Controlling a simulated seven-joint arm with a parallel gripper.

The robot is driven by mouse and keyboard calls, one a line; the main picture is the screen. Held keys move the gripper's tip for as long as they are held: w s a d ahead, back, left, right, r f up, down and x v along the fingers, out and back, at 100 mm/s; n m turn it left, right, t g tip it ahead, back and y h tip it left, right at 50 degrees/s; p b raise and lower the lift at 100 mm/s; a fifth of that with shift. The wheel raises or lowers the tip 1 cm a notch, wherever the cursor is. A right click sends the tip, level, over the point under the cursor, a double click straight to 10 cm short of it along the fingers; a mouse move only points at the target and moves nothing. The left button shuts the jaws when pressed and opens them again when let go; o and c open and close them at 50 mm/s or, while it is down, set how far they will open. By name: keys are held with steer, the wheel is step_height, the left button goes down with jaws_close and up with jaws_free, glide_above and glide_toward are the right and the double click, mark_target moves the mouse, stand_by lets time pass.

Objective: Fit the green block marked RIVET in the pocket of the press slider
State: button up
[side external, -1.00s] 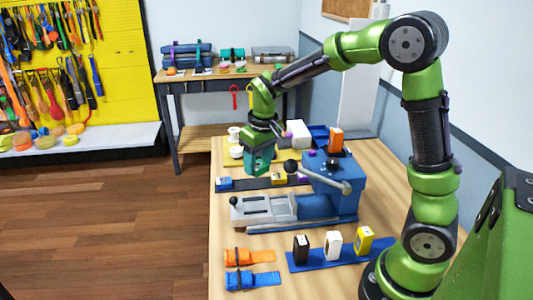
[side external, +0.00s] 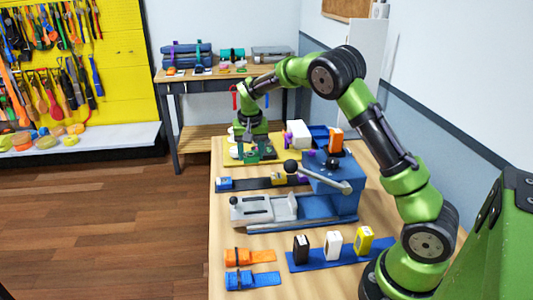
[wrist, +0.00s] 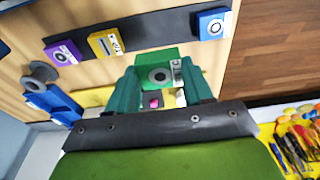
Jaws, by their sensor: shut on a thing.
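My gripper (wrist: 161,88) has teal fingers, shut on a green block (wrist: 159,68) with a dark round mark on its face; I cannot read any word on it. In the side view my gripper (side external: 256,157) is low over the far left of the table, behind the black strip, and the block is hard to make out there. I cannot tell whether the block touches the surface below. The press (side external: 333,190) is blue with a lever arm. Its grey slider (side external: 266,209) extends to the left, with a black knob at its end. The slider is out of the wrist view.
The black strip (side external: 245,184) carries blue, yellow and purple blocks, between gripper and press. A white box (side external: 298,134) and an orange block (side external: 336,140) stand at the back. A blue strip (side external: 316,260) with black, white and yellow blocks lies in front, beside orange and blue straps.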

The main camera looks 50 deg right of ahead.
mark_target(252, 183)
step_height(252, 183, down, 8)
steer(key=shift+f, duration=0.25)
steer(key=shift+f, duration=0.2)
steer(key=o, duration=1.3)
steer(key=shift+c, duration=0.2)
